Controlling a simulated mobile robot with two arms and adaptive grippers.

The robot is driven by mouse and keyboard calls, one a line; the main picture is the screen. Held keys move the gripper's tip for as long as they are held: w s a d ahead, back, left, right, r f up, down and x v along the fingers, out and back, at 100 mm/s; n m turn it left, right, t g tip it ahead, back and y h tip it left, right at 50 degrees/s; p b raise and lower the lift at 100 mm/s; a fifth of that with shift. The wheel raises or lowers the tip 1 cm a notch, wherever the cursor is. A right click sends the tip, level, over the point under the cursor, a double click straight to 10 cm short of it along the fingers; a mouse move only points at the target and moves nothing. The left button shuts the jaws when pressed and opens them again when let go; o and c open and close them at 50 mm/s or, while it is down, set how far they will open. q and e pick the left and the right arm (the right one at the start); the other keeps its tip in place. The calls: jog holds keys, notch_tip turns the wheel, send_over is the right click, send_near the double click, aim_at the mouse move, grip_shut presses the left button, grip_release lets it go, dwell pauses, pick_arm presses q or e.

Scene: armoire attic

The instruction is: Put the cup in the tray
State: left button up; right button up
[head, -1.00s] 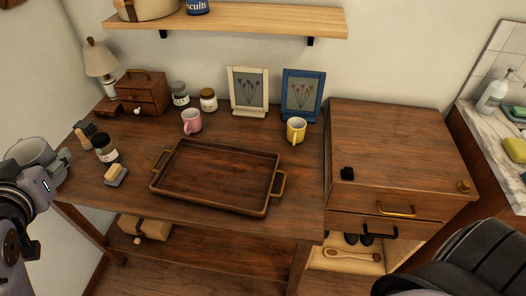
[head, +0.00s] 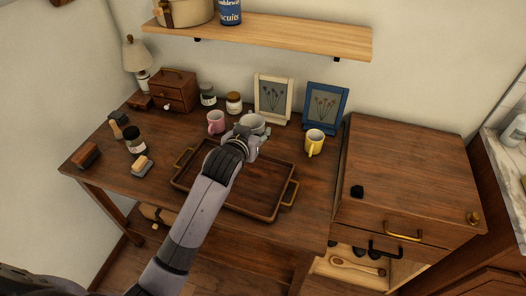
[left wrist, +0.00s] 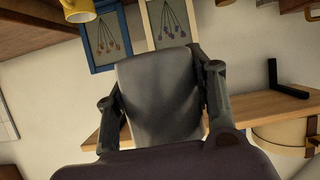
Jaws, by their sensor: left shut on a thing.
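A pale grey cup (head: 252,123) is held in my left gripper (head: 256,142), above the far edge of the brown wooden tray (head: 265,187). In the left wrist view the cup (left wrist: 160,95) fills the space between the two dark fingers (left wrist: 162,110). The tray lies on the wooden desk, with brass handles at its ends; my left arm crosses over and hides part of it. The visible tray floor is empty. A pink mug (head: 215,122) and a yellow mug (head: 314,143) stand on the desk behind the tray. My right gripper is not in view.
Two picture frames (head: 273,99) (head: 325,107), jars (head: 234,103), a small drawer box (head: 173,91) and a lamp (head: 137,62) line the back. A dark jar (head: 135,140) and brushes (head: 142,166) sit at left. A shelf (head: 270,32) hangs above; a cabinet (head: 412,165) stands right.

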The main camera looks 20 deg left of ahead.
pick_arm(q)
jog(key=p, duration=0.2)
send_over(257, 182)
notch_tip(257, 182, down, 10)
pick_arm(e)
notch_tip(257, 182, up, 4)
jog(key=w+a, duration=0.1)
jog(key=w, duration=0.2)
pick_arm(q)
notch_tip(257, 182, down, 2)
jog(key=shift+f+m+h+b, duration=0.1)
jog(key=shift+m+h+b, duration=0.2)
jog(key=shift+b, duration=0.35)
notch_tip(257, 182, down, 5)
jog(key=b, duration=0.5)
jog(key=shift+w, duration=0.1)
jog(key=shift+b, duration=0.3)
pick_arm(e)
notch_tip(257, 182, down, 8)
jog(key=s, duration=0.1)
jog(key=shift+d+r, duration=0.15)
pick_arm(q)
jog(key=shift+f, duration=0.45)
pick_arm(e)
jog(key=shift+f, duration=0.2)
